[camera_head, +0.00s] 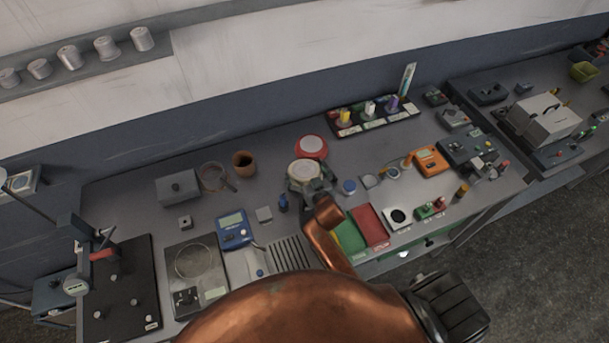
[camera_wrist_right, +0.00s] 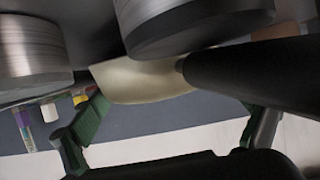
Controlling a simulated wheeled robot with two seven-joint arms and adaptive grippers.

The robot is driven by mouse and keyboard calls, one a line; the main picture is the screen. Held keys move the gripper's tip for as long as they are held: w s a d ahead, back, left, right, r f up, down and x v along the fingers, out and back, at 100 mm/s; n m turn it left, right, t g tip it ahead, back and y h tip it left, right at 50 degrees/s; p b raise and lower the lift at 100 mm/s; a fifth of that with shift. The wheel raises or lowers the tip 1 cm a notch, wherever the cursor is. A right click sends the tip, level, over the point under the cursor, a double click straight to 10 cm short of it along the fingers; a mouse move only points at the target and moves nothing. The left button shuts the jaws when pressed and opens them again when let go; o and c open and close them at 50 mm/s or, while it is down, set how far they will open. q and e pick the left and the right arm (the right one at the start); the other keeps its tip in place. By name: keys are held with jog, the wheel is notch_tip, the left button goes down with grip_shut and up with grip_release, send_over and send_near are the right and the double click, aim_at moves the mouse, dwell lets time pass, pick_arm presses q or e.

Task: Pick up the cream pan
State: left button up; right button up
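The cream pan (camera_head: 305,171) is near the middle of the bench in the head view, beside the red round pan (camera_head: 311,146). My right gripper (camera_head: 316,188) is right at its near edge and covers part of it. In the right wrist view, the cream pan (camera_wrist_right: 145,82) shows beyond my right gripper (camera_wrist_right: 172,117), whose two green-padded fingers are spread wide. A dark rod (camera_wrist_right: 250,72) reaches the pan from the right; it may be its handle. I cannot tell whether a finger touches the pan. My left gripper is not in view.
Large silver cylinders (camera_wrist_right: 165,22) fill the top of the wrist view. A brown cup (camera_head: 244,163) stands left of the pans. A blue meter (camera_head: 234,229), a green tray (camera_head: 349,238) and a red tray (camera_head: 370,225) lie nearer.

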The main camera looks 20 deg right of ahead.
jog(key=c, duration=0.8)
